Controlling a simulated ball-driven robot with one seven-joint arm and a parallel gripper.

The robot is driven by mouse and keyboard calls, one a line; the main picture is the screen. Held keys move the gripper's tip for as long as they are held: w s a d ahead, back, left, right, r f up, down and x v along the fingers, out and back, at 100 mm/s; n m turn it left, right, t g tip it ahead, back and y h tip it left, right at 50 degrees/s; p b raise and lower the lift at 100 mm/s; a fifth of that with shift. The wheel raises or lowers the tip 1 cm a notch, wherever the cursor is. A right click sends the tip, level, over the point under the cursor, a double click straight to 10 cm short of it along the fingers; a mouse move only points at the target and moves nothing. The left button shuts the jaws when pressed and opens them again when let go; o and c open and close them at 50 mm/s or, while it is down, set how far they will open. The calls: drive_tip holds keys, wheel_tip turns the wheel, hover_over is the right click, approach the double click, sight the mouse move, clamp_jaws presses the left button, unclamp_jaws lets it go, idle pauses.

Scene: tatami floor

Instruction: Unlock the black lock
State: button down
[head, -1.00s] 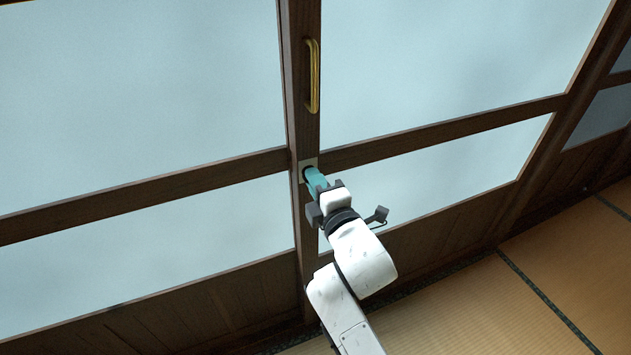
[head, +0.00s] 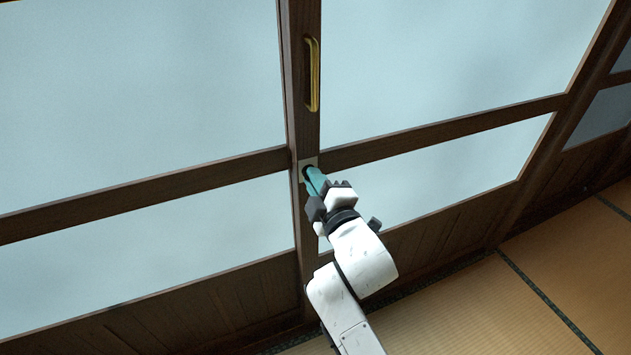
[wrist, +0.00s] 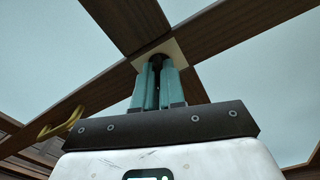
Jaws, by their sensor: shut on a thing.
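The black lock (head: 306,172) is a small dark piece on a pale square plate (head: 313,161), set in the dark upright of the door at the crossing with the rail. In the wrist view the lock (wrist: 158,58) shows at the fingertips, in front of its plate (wrist: 176,50). My gripper (head: 309,177) has teal fingers that reach to the lock from the lower right. The fingers (wrist: 157,68) are shut on the lock and cover much of it. How far the lock is turned cannot be told.
A brass handle (head: 313,75) is fixed upright above the lock; it also shows at lower left in the wrist view (wrist: 60,125). Pale panels (head: 430,60) in dark wooden frames surround it. Tatami floor (head: 480,310) lies clear at lower right.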

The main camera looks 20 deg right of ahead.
drive_tip(key=m+b, duration=0.3)
drive_tip(key=m, duration=1)
drive_tip(key=shift+f+m, duration=0.15)
drive_tip(key=shift+m, duration=0.15)
idle(0.4)
drive_tip(key=c, duration=1.2)
unclamp_jaws()
drive_tip(key=s, duration=1)
drive_tip(key=shift+s, duration=0.4)
